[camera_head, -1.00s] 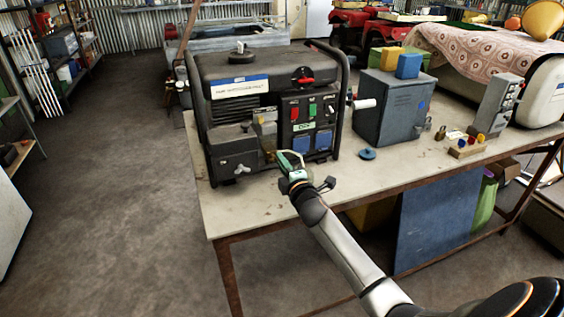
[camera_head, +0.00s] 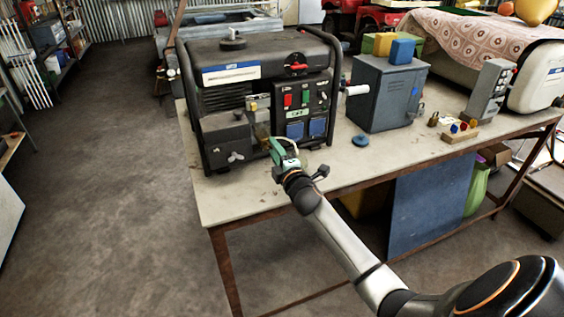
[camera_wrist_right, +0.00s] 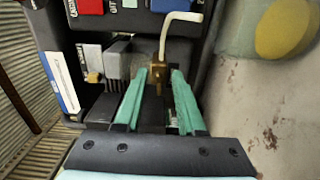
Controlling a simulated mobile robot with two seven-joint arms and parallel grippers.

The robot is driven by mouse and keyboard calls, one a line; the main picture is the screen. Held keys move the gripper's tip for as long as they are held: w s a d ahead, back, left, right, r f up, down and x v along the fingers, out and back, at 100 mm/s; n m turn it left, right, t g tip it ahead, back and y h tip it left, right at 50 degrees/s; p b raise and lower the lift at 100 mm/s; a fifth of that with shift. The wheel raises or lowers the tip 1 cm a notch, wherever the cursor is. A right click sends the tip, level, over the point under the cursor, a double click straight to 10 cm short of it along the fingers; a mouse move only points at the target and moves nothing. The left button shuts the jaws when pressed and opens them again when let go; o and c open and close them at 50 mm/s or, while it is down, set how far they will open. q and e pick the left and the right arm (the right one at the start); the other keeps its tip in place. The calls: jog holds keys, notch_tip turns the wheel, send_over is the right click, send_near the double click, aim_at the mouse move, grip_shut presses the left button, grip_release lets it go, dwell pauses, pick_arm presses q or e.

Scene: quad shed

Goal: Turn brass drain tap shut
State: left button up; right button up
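The brass drain tap (camera_wrist_right: 158,73) shows in the right wrist view at the lower front of the black generator (camera_head: 222,135). A bent cream-coloured rod or tube (camera_wrist_right: 170,30) rises just above it. My right gripper (camera_wrist_right: 158,90) has two green fingers standing apart, with the brass tap in line with the gap near their tips. I cannot tell whether either finger touches it. In the head view the right gripper (camera_head: 279,150) is close to the generator's front, and the tap is hard to make out there. My left gripper is not in view.
The generator stands on a pale workbench (camera_head: 245,200). To its right are a grey metal box (camera_head: 385,98), a blue round cap (camera_head: 361,140) and a small block with coloured knobs (camera_head: 459,133). The benchtop in front of the generator is mostly clear.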

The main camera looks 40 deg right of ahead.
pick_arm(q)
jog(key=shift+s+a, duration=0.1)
pick_arm(e)
jog(key=v, duration=1.2)
jog(key=shift+o, duration=0.3)
jog(key=shift+a, duration=0.1)
